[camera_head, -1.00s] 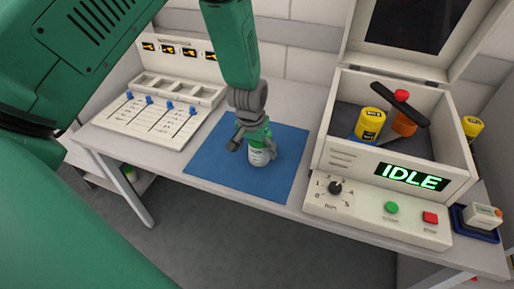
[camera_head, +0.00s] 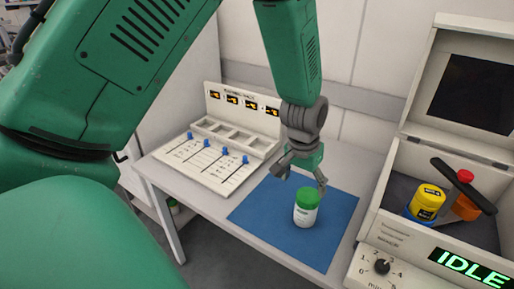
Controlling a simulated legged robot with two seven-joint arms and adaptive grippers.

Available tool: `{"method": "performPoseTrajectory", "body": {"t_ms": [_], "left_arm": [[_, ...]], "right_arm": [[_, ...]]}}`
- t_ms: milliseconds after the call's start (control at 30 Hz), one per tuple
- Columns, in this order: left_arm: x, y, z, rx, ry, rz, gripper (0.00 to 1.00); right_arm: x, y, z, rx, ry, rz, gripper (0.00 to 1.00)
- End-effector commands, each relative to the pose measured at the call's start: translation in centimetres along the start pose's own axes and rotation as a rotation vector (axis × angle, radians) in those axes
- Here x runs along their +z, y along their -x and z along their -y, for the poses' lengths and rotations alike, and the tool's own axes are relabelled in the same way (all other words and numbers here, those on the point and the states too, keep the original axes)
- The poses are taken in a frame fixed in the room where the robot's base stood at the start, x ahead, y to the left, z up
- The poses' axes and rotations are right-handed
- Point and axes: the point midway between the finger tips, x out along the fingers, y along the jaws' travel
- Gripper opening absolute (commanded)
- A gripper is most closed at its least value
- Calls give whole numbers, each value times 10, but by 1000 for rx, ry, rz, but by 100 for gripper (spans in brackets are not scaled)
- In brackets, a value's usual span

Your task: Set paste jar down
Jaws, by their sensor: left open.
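The paste jar (camera_head: 306,208), white with a green lid, stands upright on the blue mat (camera_head: 260,213) on the table. My left gripper (camera_head: 299,179) is open just above and behind the jar, with its fingers spread and nothing between them. The fingers look clear of the lid, though the exact gap is hard to tell. My right gripper does not show.
A slider panel (camera_head: 207,163) with small displays and blue knobs stands left of the mat. At right, an open machine marked IDLE (camera_head: 468,268) holds a yellow jar (camera_head: 426,203) and an orange jar (camera_head: 466,208) under a dark bar. The mat around the jar is clear.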

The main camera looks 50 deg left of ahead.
Motion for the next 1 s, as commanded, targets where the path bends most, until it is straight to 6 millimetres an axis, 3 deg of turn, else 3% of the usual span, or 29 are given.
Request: {"method": "performPoseTrajectory", "body": {"t_ms": [67, 167, 300, 400, 500, 633, 1000], "left_arm": [[19, -21, 3, -14, -13, 19, 75], [66, -68, 10, -43, -52, 47, 75], [163, -128, 20, -61, -134, 83, 75], [226, -147, 24, -49, -183, 102, 75], [270, -153, 24, -28, -214, 112, 75], [294, -153, 23, -10, -229, 113, 75], [296, -160, 23, -8, -230, 109, 75]], "right_arm": [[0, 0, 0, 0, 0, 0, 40], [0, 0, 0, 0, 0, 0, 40], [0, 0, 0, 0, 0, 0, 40], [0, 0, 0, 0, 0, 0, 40], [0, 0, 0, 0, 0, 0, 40], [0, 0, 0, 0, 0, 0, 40], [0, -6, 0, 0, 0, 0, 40]]}}
